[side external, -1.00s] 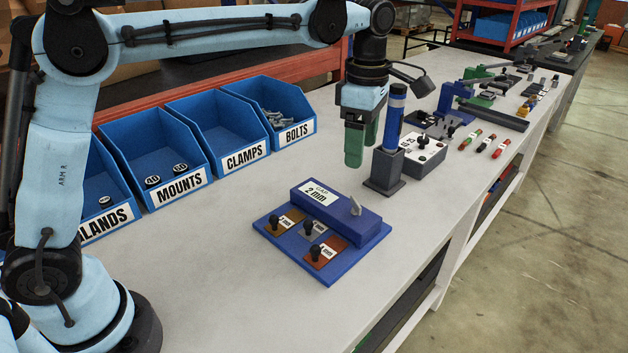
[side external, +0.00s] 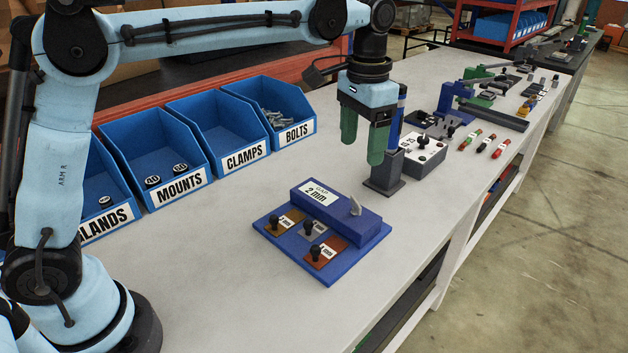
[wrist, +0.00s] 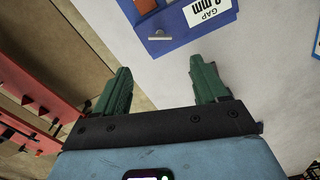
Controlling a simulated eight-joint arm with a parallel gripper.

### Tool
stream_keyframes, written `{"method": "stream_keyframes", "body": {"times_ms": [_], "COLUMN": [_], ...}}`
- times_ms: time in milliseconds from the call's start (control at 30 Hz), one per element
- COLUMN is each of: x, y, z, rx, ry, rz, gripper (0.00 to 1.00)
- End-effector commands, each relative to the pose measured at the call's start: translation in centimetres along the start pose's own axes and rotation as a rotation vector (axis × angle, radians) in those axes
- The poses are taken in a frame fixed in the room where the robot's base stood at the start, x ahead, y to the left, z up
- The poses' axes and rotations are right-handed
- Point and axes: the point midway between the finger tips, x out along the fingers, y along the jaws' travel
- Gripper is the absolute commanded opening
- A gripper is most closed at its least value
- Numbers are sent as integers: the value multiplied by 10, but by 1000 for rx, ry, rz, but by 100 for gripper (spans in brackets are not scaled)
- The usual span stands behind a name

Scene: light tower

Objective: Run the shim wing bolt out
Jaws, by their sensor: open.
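The grey wing bolt (side external: 355,206) stands up from the right end of the blue block (side external: 335,212) on the shim fixture. In the wrist view the wing bolt (wrist: 159,36) shows near the top, at the fixture's edge. My gripper (side external: 361,153) is open and empty, with two green fingers pointing down. It hangs above the bench, higher than the wing bolt and apart from it. In the wrist view my gripper (wrist: 160,66) has its spread fingers just below the bolt in the picture.
The fixture's blue base (side external: 282,251) holds three shims with black knobs and a "GAP 2 mm" label (side external: 318,191). A blue cylinder on a grey stand (side external: 383,172) is close behind my gripper. Blue bins (side external: 190,135) line the left. The front bench is clear.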

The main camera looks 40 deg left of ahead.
Motion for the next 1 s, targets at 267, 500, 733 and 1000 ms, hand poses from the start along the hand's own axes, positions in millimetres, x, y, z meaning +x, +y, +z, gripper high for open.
{"method": "stream_keyframes", "body": {"times_ms": [267, 500, 733, 1000], "x": [3, 30, 69, 107], "y": [0, 0, 0, 0], "z": [0, 0, 0, 0], "rx": [172, 171, 170, 169], "ry": [0, 0, 0, 0], "rz": [0, 0, 0, 0], "gripper": [72, 72, 72, 72]}}
